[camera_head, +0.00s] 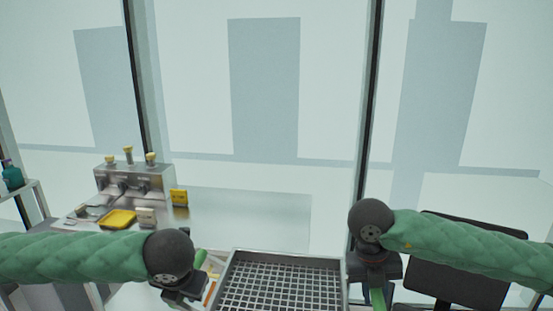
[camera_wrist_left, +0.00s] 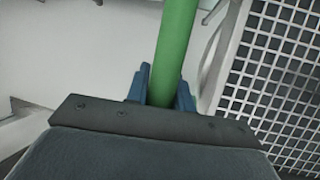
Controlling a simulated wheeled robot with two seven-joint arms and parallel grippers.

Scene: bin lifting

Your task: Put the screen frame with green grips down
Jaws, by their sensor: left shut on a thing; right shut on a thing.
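The screen frame (camera_head: 232,262) is a grey metal tray with a mesh floor, low in the middle of the head view between my two arms. Its mesh also shows at the right of the left wrist view (camera_wrist_left: 280,70). My left gripper (camera_wrist_left: 160,88) is shut on the green grip (camera_wrist_left: 176,45) at the frame's left side. My right gripper (camera_head: 376,288) is shut on the green grip at the right side, partly hidden by my wrist. The frame's near edge is cut off by the picture. I cannot tell whether its underside touches anything.
A metal bench (camera_head: 240,215) stands beyond the frame. It carries a unit with yellow-topped knobs (camera_head: 128,178), a yellow tray (camera_head: 117,219) and a yellow block (camera_head: 179,197). A dark panel (camera_head: 462,262) stands at the right. Glass walls close off the back.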

